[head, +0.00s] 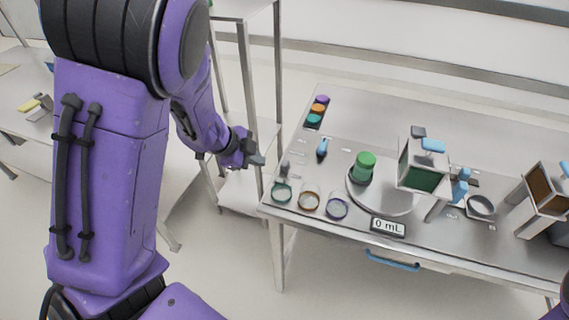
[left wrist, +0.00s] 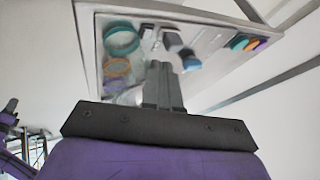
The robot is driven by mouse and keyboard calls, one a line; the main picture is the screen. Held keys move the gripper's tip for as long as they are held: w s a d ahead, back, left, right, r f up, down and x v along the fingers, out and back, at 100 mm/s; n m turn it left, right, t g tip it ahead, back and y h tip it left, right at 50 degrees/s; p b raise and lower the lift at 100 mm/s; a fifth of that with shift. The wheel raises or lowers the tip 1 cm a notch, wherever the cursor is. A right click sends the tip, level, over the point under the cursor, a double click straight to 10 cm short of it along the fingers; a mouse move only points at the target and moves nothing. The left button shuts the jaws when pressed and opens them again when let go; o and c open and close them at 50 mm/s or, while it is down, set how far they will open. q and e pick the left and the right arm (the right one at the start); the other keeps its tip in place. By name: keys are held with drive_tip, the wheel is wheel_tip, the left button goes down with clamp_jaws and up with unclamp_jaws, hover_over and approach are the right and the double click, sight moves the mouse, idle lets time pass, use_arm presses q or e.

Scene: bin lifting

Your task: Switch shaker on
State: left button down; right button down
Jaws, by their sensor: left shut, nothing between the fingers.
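A round pale metal plate (head: 385,200), which may be the shaker, sits on the steel table (head: 350,115). A green-lidded jar (head: 364,165) stands on its left part. A small blue-topped piece (head: 322,147) and a small grey upright piece (head: 285,168) stand to its left; I cannot tell which, if either, is the switch. My left gripper (head: 258,160) is shut and empty, just off the table's left edge in the head view. In the left wrist view its fingers (left wrist: 160,66) are together, in front of the table.
Several coloured rings, including a teal one (head: 281,193), lie along the front left edge. A "0 mL" display (head: 388,227) is at the front. A green-fronted dispenser (head: 421,170) and a brown-fronted one (head: 545,190) stand to the right.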

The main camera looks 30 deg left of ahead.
sight(285, 167)
use_arm(q)
drive_tip(key=x, duration=1)
drive_tip(key=shift+s+d+b, duration=0.1)
drive_tip(key=shift+d+b, duration=0.15)
drive_tip(key=shift+b, duration=0.05)
use_arm(e)
drive_tip(key=shift+s+f, duration=0.25)
drive_tip(key=shift+s, duration=0.05)
use_arm(q)
drive_tip(key=shift+a+r, duration=0.1)
